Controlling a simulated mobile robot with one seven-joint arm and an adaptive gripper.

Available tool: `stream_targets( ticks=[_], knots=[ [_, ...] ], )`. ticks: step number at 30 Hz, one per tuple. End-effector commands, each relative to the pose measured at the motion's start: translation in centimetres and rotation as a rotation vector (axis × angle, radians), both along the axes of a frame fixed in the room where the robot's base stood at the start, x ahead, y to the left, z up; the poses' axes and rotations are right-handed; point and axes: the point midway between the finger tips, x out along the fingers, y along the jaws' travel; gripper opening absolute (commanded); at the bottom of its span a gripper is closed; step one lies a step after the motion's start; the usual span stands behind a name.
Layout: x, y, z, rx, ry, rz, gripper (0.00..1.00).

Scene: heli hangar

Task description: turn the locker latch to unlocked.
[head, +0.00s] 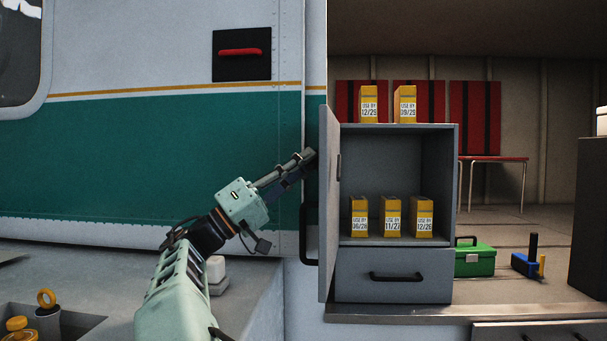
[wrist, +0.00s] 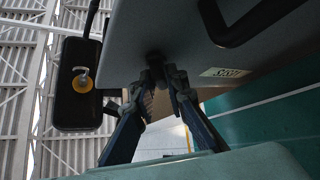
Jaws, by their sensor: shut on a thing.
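The grey locker (head: 397,185) stands right of centre in the head view, its door (head: 328,205) swung open and seen nearly edge-on. My gripper (head: 311,154) reaches from the lower left to the outer face of that door, near its upper half. In the wrist view, my gripper (wrist: 160,74) has its fingertips closed together on a small dark latch (wrist: 154,58) on the grey door panel (wrist: 175,40). The fingers hide most of the latch, so I cannot tell its angle. In the head view the door edge and fingers hide it.
Yellow dated boxes (head: 392,217) stand inside the locker and on top. A black bar handle (head: 308,236) juts from the door below my gripper. A drawer (head: 394,275) sits below. The white and green hull (head: 150,150) is close on the left. A green case (head: 474,259) stands right.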

Motion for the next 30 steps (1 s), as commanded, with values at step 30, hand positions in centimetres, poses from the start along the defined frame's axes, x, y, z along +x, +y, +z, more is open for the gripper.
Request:
stream_targets(
  ticks=[30],
  knots=[
    [0.03, -0.01, 0.28, -0.001, -0.022, 0.000, 0.28]
  ],
)
